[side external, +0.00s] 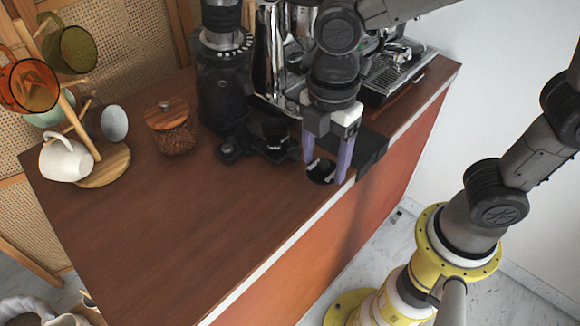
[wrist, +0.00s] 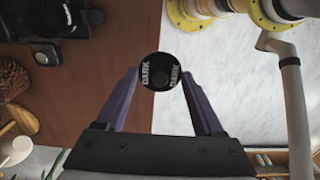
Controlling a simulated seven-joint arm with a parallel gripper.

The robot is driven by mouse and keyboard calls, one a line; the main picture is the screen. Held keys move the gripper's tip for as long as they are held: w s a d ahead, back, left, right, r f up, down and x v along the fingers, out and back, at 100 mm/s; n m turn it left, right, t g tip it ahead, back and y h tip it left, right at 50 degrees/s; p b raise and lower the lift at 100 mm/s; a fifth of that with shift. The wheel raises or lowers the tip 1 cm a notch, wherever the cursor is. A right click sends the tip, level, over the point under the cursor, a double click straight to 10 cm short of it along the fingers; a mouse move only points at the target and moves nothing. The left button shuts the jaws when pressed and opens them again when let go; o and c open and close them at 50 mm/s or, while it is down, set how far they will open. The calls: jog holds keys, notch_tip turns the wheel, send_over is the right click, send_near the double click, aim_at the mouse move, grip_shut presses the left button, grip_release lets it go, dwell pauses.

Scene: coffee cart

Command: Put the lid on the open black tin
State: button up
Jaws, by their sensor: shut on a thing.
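A round black disc (wrist: 161,72) with a centre knob and the word DARK printed twice faces up in the wrist view; it looks like the lid. My gripper (wrist: 160,77) is shut on it, one purple finger on either side. In the side external view the black disc (side external: 321,171) sits between the fingertips of my gripper (side external: 328,172), near the front edge of the wooden counter. I cannot tell whether anything is under it or how high it is. The open black tin cannot be made out with certainty; it may be hidden or among the dark objects behind the gripper.
The counter (side external: 175,220) is clear to the left of my gripper. Behind stand a black grinder (side external: 222,85), an espresso machine (side external: 395,72) and a jar of beans with a wooden lid (side external: 172,130). A mug tree (side external: 105,170) stands far left.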

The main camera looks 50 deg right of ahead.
jog(key=s+d+r, duration=0.2)
jog(key=s, duration=0.1)
notch_tip(320, 180, up, 4)
jog(key=n, duration=0.2)
send_over(317, 161)
jog(key=shift+f, duration=0.1)
jog(key=w+d, duration=0.2)
jog(key=w, duration=1)
jog(key=shift+m, duration=0.5)
jog(key=shift+w+d+f, duration=0.45)
jog(key=shift+w+f, duration=0.05)
jog(key=shift+f, duration=0.85)
jog(key=shift+w+d+f, duration=0.45)
jog(key=shift+f, duration=0.9)
jog(key=shift+w+d+f, duration=0.45)
jog(key=shift+w+f, duration=0.05)
jog(key=shift+f, duration=0.85)
jog(key=shift+f, duration=0.15)
